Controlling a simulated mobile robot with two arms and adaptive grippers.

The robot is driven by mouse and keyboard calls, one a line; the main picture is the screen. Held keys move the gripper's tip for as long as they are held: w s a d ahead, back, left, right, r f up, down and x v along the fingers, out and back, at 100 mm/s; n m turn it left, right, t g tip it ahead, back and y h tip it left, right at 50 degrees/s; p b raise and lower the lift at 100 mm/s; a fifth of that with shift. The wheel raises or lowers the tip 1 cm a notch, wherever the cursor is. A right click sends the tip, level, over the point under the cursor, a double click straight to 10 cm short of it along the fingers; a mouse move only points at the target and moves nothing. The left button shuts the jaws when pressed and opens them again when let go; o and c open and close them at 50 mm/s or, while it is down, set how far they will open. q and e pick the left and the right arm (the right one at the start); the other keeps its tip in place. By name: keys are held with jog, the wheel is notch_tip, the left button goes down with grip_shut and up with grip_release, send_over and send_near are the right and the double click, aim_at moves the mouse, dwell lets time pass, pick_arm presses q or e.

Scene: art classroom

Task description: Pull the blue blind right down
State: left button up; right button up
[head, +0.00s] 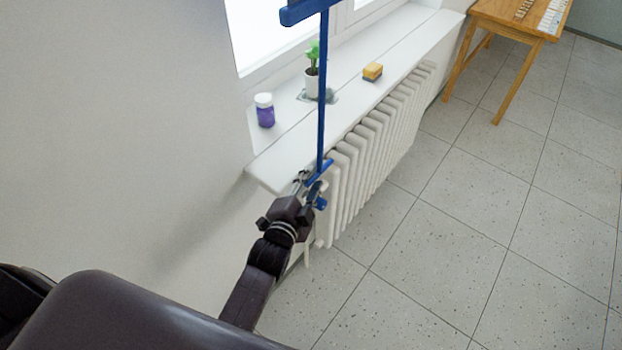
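The blue blind shows only as its blue bottom bar (306,10) at the top edge of the head view, in front of the window. A long thin blue pull rod (322,100) hangs from it and ends in a short slanted blue handle (324,168) beside the sill's near end. My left gripper (311,184) is at this handle, its fingers on both sides of the handle's lower end. It looks shut on it, though the fingertips are partly hidden. The rest of the blind is out of frame. My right gripper is not in view.
The white windowsill (420,35) holds a purple jar (264,110), a potted plant (312,80) and a yellow sponge (372,71). A white radiator (375,145) stands below. A wooden table (507,20) is at the upper right. The tiled floor (470,230) at right is clear.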

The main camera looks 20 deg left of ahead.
pick_arm(q)
grip_shut()
dwell(0.3)
jog(key=shift+f, duration=0.1)
